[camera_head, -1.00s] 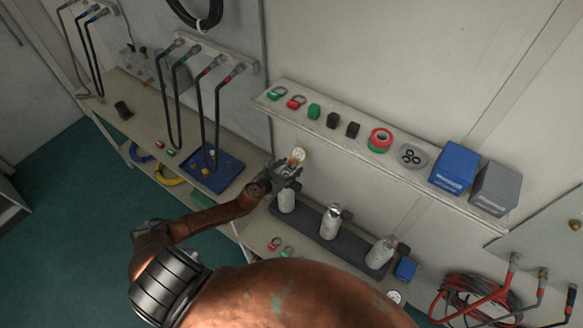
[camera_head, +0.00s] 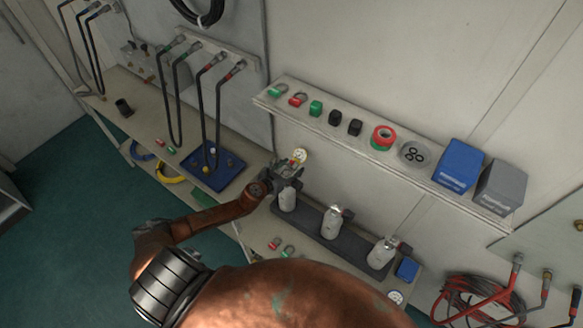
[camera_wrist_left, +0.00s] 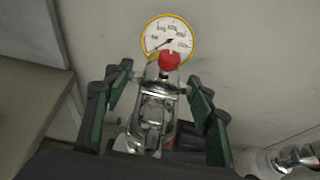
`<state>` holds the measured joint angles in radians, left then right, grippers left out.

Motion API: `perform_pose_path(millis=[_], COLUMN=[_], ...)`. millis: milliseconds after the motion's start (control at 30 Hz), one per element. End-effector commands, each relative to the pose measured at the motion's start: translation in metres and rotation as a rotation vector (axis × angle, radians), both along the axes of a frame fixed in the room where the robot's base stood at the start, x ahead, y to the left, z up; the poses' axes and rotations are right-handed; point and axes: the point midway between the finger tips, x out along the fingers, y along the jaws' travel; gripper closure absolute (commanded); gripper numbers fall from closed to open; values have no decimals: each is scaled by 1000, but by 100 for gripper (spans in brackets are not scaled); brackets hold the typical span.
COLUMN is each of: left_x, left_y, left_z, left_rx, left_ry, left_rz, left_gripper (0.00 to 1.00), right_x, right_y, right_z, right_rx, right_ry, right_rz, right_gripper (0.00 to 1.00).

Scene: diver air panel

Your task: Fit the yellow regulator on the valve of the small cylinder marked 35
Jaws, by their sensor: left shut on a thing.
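My left gripper (camera_head: 288,172) is shut on the yellow regulator, just above the leftmost small cylinder (camera_head: 287,201). The regulator's yellow-rimmed white gauge (camera_head: 300,156) shows above the fingers. In the left wrist view my left gripper (camera_wrist_left: 157,98) has a finger on each side of the regulator's metal body, below its gauge (camera_wrist_left: 170,37) and red knob (camera_wrist_left: 169,61). The fingers hide the cylinder's valve, so I cannot tell whether the regulator is seated on it. The cylinder markings are too small to read. My right gripper is not in view.
Two more cylinders, middle (camera_head: 331,222) and right (camera_head: 382,253), stand in the dark rack (camera_head: 309,222). A shelf (camera_head: 352,147) above holds caps, tape and boxes. A blue tray (camera_head: 205,176) lies to the left. Another gauge (camera_head: 395,297) lies near the bench front.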

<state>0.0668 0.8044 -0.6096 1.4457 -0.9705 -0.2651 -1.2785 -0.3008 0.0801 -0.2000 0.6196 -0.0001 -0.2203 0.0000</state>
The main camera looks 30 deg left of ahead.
Motion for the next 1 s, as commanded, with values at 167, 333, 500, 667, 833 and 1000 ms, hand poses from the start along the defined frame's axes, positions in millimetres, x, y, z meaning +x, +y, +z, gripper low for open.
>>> perform_pose_path(millis=[167,333,500,667,833,1000], left_x=[1,2,3,2,2,2], left_y=[0,1,1,1,1,1], left_z=[3,3,3,2,-2,-6], left_rx=[0,0,0,0,0,0], left_ry=[-3,-4,-4,-3,-3,-3], left_rz=[0,1,0,0,0,1], left_gripper=[95,95,95,95,95,95], right_x=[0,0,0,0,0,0], right_y=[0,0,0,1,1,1], right_z=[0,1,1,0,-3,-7], right_rx=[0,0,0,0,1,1], right_ry=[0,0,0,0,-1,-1], right_rz=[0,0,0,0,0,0], right_gripper=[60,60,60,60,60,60])
